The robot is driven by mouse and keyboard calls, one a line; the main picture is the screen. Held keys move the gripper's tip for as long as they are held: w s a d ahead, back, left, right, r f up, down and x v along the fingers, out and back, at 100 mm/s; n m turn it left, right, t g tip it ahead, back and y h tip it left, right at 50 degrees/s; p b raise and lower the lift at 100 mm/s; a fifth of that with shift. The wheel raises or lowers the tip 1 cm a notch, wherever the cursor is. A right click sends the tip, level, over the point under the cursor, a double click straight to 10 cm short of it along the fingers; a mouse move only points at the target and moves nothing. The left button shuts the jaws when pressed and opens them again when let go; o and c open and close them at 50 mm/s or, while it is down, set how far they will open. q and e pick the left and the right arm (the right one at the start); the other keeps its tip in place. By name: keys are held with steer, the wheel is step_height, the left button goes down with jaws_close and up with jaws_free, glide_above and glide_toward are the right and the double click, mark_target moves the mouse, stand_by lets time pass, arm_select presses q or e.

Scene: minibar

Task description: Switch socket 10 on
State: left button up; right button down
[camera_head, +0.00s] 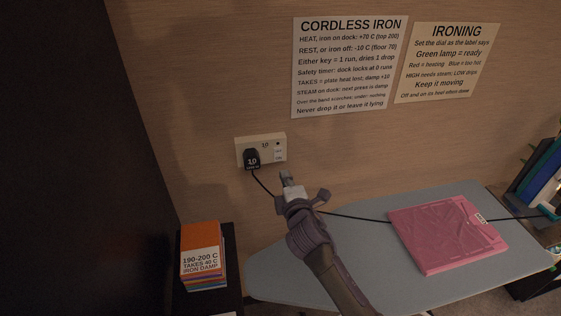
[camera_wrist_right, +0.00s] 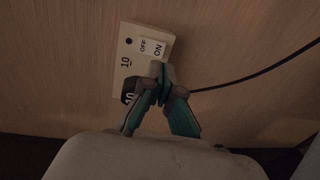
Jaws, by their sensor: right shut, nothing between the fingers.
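Socket 10 (camera_head: 261,150) is a cream plate on the wooden wall, with a black plug marked 10 (camera_head: 252,159) in its left side. A white rocker switch (camera_head: 280,151) sits at its right side. In the right wrist view the rocker (camera_wrist_right: 152,48) shows OFF and ON halves, with ON nearer my fingers; I cannot tell which half is pressed. My right gripper (camera_head: 287,180) is shut and empty, just below the switch. In the right wrist view its fingertips (camera_wrist_right: 160,82) overlap the plate's edge beside ON; contact is unclear. My left gripper is not in view.
An ironing board (camera_head: 350,262) with a folded pink cloth (camera_head: 446,236) lies below and right. A black cable (camera_head: 355,218) runs behind my gripper. A stack of labelled cloths (camera_head: 203,250) stands at lower left. Two instruction sheets (camera_head: 349,66) hang above.

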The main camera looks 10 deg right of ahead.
mark_target(279, 159)
steer(key=w, duration=0.4)
steer(key=w+f, duration=0.1)
steer(key=w, duration=0.2)
steer(key=shift+p, duration=0.4)
